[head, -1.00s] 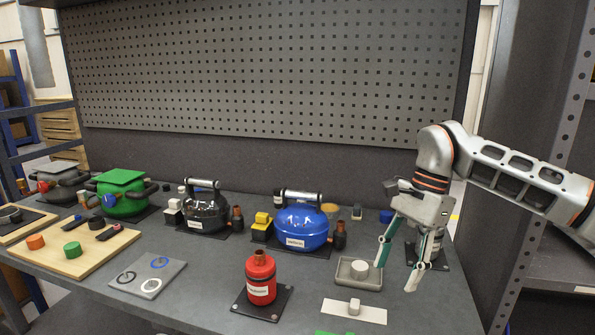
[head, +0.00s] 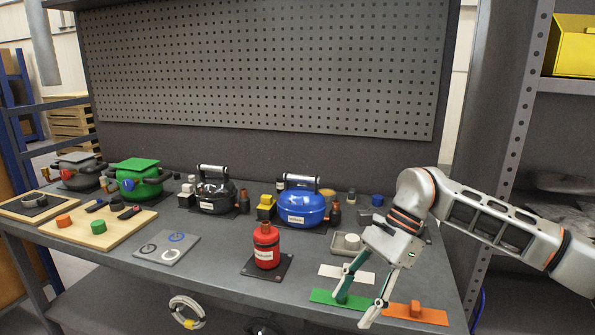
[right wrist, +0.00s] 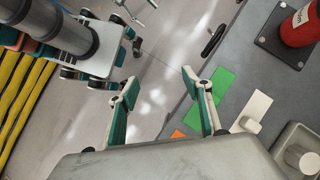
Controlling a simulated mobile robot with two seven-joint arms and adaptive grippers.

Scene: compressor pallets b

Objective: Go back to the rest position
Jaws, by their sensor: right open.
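My right gripper (head: 354,308) is open and empty in the head view. It points down near the table's front edge, in front of the small grey tray (head: 338,251). One fingertip shows over the green plate (head: 322,296); the other is left of the orange plate (head: 432,318). In the right wrist view the two fingers (right wrist: 160,85) are spread apart with nothing between them and floor behind the gap. My left gripper does not show in the head view.
The grey table holds a red cylinder (head: 266,246) on a dark base, a blue compressor (head: 301,208), a black compressor (head: 214,196) and a green pot (head: 138,180). A white plate (head: 335,274) lies behind the green one. A perforated panel (head: 260,70) stands behind; a shelf post (head: 509,150) stands at right.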

